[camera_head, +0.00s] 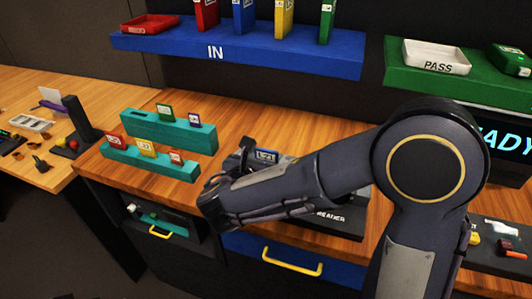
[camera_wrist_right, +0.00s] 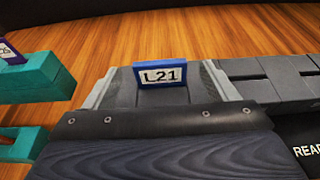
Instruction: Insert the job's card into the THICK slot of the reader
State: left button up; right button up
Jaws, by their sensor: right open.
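A blue card with a white L21 label (camera_wrist_right: 160,74) stands upright at the reader, in front of my right gripper; it also shows in the head view (camera_head: 266,155). My right gripper (camera_wrist_right: 161,88) is open, with one grey finger on either side of the card. In the head view my right gripper (camera_head: 238,163) is partly covered by its own arm. The dark reader (camera_head: 340,219) lies under the arm; its grey blocks (camera_wrist_right: 268,78) show in the wrist view. The card's lower edge is hidden, so I cannot tell which slot it is in or how deep. My left gripper is not in view.
Teal racks (camera_head: 172,167) with several small cards stand left of the reader. A blue shelf (camera_head: 290,50) marked IN and a green shelf (camera_head: 395,68) with a white PASS tray (camera_head: 436,58) are above. A blue drawer (camera_head: 250,250) is below the worktop.

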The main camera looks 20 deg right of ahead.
jog(key=shift+v, duration=2.4)
